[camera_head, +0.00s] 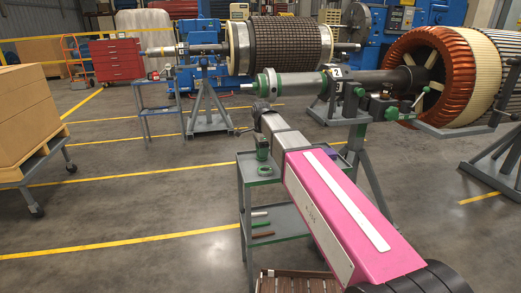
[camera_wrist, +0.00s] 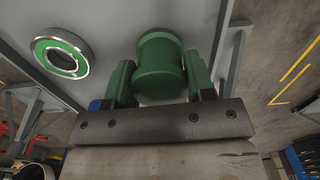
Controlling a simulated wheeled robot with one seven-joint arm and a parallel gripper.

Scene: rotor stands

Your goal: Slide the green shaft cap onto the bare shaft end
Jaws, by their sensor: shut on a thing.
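My gripper (camera_wrist: 160,78) is shut on the green shaft cap (camera_wrist: 160,62), a smooth green cylinder with a wider rim, between its two green fingers. In the head view the green cap (camera_head: 262,153) shows below my wrist, over the grey cart's top; I cannot tell whether it touches the top. A steel shaft (camera_head: 300,83) with green collars points left above and behind the cart. Its narrow tip (camera_head: 246,87) looks uncovered. A second shaft (camera_head: 165,50) sticks out left from the rear rotor.
A green ring (camera_wrist: 62,57) lies on the cart top (camera_wrist: 105,20), left of the cap in the wrist view. The cart's lower shelf (camera_head: 285,222) holds several small parts. Rotor stands (camera_head: 208,100) stand behind. A pallet cart (camera_head: 30,165) with boxes is at left; the floor between is clear.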

